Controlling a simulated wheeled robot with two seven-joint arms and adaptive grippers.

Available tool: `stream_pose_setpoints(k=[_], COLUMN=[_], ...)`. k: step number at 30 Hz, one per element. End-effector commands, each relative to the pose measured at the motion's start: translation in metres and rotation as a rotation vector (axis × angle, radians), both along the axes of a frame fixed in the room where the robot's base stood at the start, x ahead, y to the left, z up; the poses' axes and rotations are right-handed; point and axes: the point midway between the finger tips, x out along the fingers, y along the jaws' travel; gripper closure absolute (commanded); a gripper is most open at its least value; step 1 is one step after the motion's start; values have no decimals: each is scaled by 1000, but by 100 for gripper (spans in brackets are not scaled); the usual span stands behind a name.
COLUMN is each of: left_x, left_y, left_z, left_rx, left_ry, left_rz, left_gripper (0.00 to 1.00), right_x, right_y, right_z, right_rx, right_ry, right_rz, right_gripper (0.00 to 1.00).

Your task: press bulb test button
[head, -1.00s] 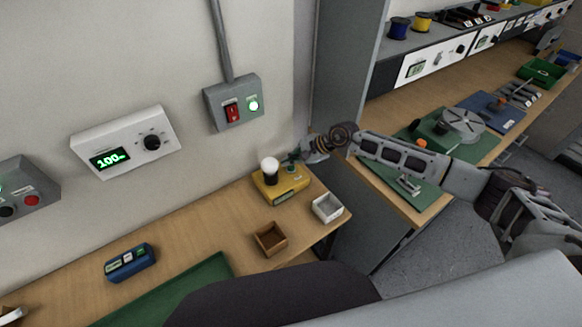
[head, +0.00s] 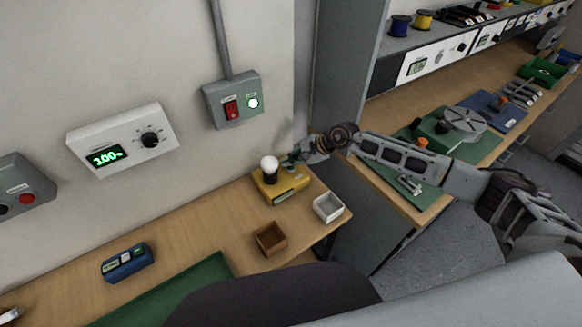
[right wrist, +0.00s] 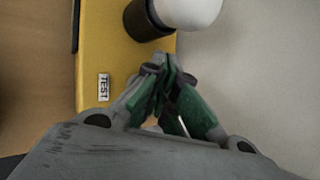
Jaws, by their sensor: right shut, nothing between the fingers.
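The yellow bulb tester (head: 282,187) stands on the wooden bench by the wall. A white bulb (head: 269,163) sits upright in its black socket; the bulb is unlit. My right gripper (head: 290,162) is at the tester's back right, beside the bulb. In the right wrist view the gripper (right wrist: 163,66) is shut and empty, its green-padded fingertips over the yellow top (right wrist: 100,45) just below the black socket (right wrist: 142,20). A TEST label (right wrist: 103,87) shows left of the fingers. The test button is not visible and may be hidden by the fingers; contact cannot be told.
A white tray (head: 328,207) and a brown tray (head: 270,238) stand in front of the tester. A blue meter (head: 127,263) lies further left. A switch box (head: 233,99) and a white dial unit (head: 122,138) are on the wall.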

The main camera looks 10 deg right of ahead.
Motion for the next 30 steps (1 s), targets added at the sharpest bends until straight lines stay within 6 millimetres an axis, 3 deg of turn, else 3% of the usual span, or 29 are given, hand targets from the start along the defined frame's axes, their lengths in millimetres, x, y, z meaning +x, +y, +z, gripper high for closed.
stream_pose_setpoints(k=[30], left_x=[0], left_y=[0], left_z=[-5], left_rx=[0], left_ry=[0], left_rz=[0], left_gripper=[10], right_x=[0], right_y=[0], right_z=[-4], right_rx=[0], right_ry=[0], right_rz=[0], right_gripper=[100])
